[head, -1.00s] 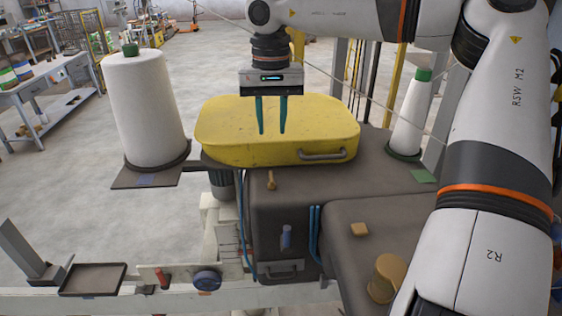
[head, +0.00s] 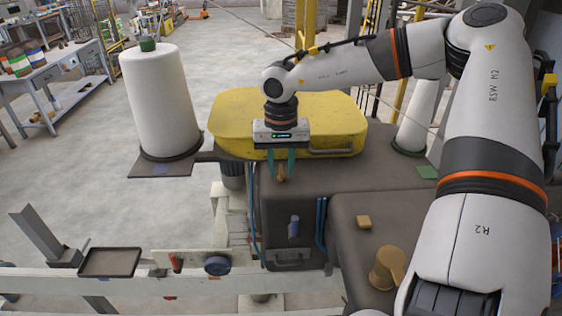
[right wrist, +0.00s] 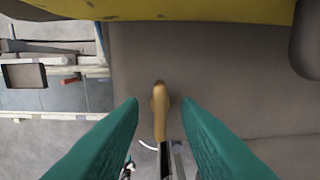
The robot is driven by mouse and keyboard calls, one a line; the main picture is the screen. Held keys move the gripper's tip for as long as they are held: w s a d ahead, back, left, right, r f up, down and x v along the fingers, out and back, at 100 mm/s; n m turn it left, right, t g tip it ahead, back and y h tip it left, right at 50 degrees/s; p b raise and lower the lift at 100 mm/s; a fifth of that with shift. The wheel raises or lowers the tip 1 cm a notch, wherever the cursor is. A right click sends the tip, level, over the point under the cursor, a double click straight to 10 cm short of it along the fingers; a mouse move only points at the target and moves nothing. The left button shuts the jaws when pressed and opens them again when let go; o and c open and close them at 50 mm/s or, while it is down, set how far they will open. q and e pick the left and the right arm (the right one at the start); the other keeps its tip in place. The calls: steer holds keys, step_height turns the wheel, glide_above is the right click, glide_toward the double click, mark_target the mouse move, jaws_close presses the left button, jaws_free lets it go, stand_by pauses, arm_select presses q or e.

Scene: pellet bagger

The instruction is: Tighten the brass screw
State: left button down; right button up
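The brass screw (head: 281,173) sticks out from the upper front of the dark machine housing, below the yellow cover. In the right wrist view the brass screw (right wrist: 160,108) stands upright in the picture, between the two green fingers. My right gripper (head: 279,177) is open, its fingertips on either side of the screw's head. In the right wrist view the fingers of the right gripper (right wrist: 160,106) show gaps to the screw on both sides, so they do not appear to touch it. My left gripper is not in view.
The yellow cover (head: 232,110) with a handle lies just behind the gripper. A large white thread cone (head: 160,100) stands at left, a smaller one (head: 418,115) at right. An empty tray (head: 110,262) lies lower left.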

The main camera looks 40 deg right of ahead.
jaws_close()
steer(key=shift+f+m+b, duration=0.15)
steer(key=shift+m+b, duration=0.15)
steer(key=shift+b, duration=0.35)
steer(key=m+b, duration=0.5)
steer(key=b, duration=0.1)
steer(key=shift+m+b, duration=0.3)
steer(key=m+b, duration=0.3)
steer(key=m, duration=0.2)
steer(key=m+b, duration=0.2)
steer(key=m, duration=0.1)
steer(key=shift+m, duration=0.4)
steer(key=shift+r+m+b, duration=0.2)
steer(key=shift+m+b, duration=0.2)
steer(key=shift+m, duration=1)
